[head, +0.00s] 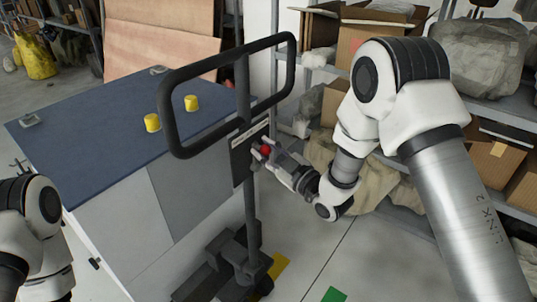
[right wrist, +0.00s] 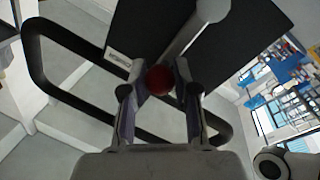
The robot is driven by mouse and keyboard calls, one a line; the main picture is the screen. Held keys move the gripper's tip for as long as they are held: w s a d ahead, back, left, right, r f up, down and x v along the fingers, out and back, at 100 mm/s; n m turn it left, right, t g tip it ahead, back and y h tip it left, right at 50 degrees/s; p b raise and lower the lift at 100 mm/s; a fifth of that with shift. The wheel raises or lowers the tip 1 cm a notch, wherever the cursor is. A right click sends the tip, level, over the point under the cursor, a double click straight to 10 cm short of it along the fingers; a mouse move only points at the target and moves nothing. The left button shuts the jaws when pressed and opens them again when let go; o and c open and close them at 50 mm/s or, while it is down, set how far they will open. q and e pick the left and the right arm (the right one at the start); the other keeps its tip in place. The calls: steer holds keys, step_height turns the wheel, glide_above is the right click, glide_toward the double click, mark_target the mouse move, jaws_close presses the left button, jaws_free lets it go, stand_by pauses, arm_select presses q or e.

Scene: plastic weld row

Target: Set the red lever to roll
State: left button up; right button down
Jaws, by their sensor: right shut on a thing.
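The red lever (head: 265,149) shows as a red knob on the dark panel (head: 243,158) below the black loop handle (head: 168,110) of a cart or jack. My right gripper (head: 262,156) is at the knob, coming from the right. In the right wrist view the red knob (right wrist: 160,80) sits between the two fingers of my right gripper (right wrist: 160,92), which is shut on it. The panel's markings are too small to read. My left arm shows at the lower left, but its gripper is out of view.
A cabinet with a blue top (head: 85,125) stands to the left, with two yellow cylinders (head: 152,123) on it. Shelves with cardboard boxes (head: 372,28) and wrapped bundles (head: 480,55) are behind and to the right. The floor at the lower middle (head: 330,265) is mostly clear.

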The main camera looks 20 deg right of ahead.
steer(key=shift+a, duration=0.1)
stand_by(0.3)
steer(key=c, duration=0.9)
jaws_free()
steer(key=shift+o, duration=0.2)
steer(key=v, duration=1.1)
steer(key=shift+s, duration=0.35)
steer(key=shift+d, duration=0.25)
